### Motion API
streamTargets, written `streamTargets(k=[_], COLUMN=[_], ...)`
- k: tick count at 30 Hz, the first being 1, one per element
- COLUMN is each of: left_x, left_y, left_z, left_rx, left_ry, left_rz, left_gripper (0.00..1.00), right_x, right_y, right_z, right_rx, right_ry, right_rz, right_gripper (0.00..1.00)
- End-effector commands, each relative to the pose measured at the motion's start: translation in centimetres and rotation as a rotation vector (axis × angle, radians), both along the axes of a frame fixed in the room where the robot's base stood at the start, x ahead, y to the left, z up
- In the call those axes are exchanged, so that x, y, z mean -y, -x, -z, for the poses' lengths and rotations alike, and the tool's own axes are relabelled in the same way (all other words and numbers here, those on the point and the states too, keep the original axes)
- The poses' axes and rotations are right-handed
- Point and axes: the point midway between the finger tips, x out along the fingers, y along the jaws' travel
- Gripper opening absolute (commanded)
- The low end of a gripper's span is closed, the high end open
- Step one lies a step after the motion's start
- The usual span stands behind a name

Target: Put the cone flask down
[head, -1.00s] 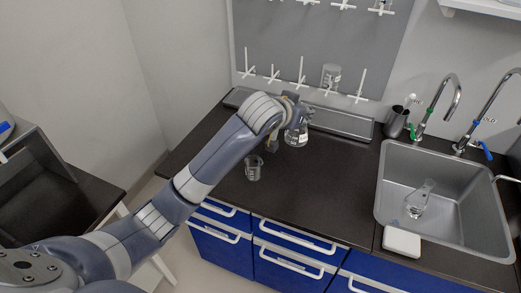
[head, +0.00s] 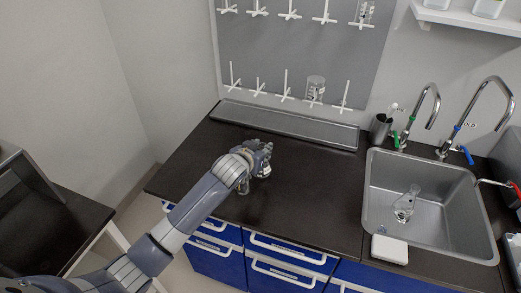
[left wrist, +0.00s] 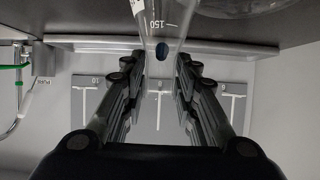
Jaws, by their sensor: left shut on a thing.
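My left gripper (head: 264,158) is over the dark counter (head: 310,190), left of the sink. In the left wrist view its two fingers (left wrist: 158,72) are shut on a clear cone flask (left wrist: 160,28), one on each side of the glass. The flask has a white 150 mark, and a dark blue spot shows through it. In the head view the gripper and arm hide most of the flask. I cannot tell whether its base touches the counter. My right gripper is not in view.
Another glass flask (head: 404,205) is in the steel sink (head: 378,180). A white box (head: 389,248) sits at the sink's front edge. The counter between gripper and sink is clear. A pegboard (head: 290,55) stands behind.

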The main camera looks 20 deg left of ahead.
Motion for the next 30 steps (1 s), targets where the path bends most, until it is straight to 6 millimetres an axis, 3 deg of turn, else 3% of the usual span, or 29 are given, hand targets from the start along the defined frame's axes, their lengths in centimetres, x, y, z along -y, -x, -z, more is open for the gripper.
streamTargets(k=[12, 13, 15, 30], left_x=[0.03, 0.02, 0.03, -0.04], left_y=[-0.02, -0.02, -0.03, 0.57], left_z=[0.7, 0.74, 0.67, 0.05], left_rx=[0.002, 0.001, 0.001, 0.002], left_ry=[0.001, 0.001, 0.001, 0.001], left_rz=[0.0, 0.0, 0.0, 0.001], left_gripper=[0.0, 0.3, 0.46, 0.47], right_x=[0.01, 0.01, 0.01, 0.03], right_y=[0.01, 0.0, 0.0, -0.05], right_z=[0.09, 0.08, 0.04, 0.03], right_rx=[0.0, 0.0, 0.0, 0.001], right_ry=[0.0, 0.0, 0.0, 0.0], right_rz=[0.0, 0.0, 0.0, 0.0], right_gripper=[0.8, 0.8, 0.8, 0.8])
